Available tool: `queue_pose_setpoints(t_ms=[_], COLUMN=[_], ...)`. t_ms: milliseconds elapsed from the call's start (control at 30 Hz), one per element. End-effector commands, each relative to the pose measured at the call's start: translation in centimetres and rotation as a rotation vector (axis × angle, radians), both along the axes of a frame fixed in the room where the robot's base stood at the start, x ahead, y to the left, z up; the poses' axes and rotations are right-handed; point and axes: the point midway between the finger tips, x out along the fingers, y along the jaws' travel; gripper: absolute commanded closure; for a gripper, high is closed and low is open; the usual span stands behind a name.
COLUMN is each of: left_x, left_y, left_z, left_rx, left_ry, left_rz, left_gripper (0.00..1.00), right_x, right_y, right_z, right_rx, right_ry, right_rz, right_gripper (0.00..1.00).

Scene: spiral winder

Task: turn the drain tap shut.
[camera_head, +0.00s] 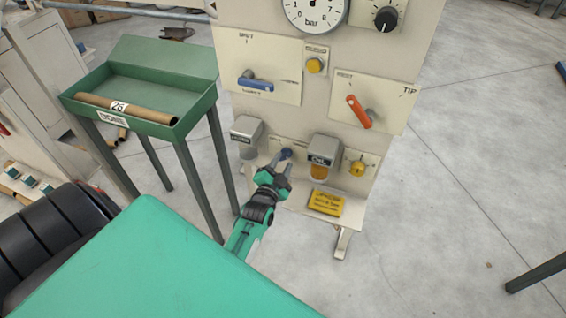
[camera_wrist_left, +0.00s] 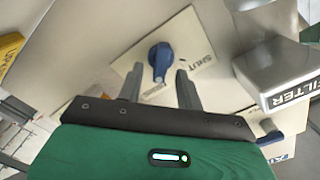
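The drain tap, a small dark blue knob (camera_head: 286,154), sits low on the front of the cream cabinet (camera_head: 330,50), between two grey-topped bowls. In the left wrist view the blue tap (camera_wrist_left: 160,60) stands on a cream plate (camera_wrist_left: 196,52) marked SHUT. My left gripper (camera_head: 280,167) is just in front of the tap. In the left wrist view its two fingers (camera_wrist_left: 158,88) are spread apart, with the tap showing between and beyond their tips. I cannot tell whether either finger touches it. My right gripper is not in view.
The filter bowl (camera_head: 246,131) and the oil bowl (camera_head: 324,150) flank the tap closely. A yellow knob (camera_head: 357,168), a yellow sign (camera_head: 326,202), a blue lever (camera_head: 256,84) and an orange lever (camera_head: 359,112) are nearby. A green tray stand (camera_head: 190,130) is left.

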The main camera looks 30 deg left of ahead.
Motion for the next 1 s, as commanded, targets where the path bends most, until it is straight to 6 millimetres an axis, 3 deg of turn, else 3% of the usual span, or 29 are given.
queue_pose_setpoints(t_ms=[433, 633, 1000], left_x=[1.02, 1.00, 1.00], left_y=[0.27, 0.25, 0.25], left_z=[0.02, 0.03, 0.17], left_rx=[0.001, 0.001, -0.036], left_ry=[0.000, 0.000, -0.009], left_rz=[0.000, 0.000, 0.000], left_gripper=[0.64, 1.00, 1.00], right_x=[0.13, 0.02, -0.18], right_y=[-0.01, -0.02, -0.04], right_z=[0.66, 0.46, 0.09], right_rx=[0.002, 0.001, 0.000], right_ry=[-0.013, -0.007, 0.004], right_rz=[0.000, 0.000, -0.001], right_gripper=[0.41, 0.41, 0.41])
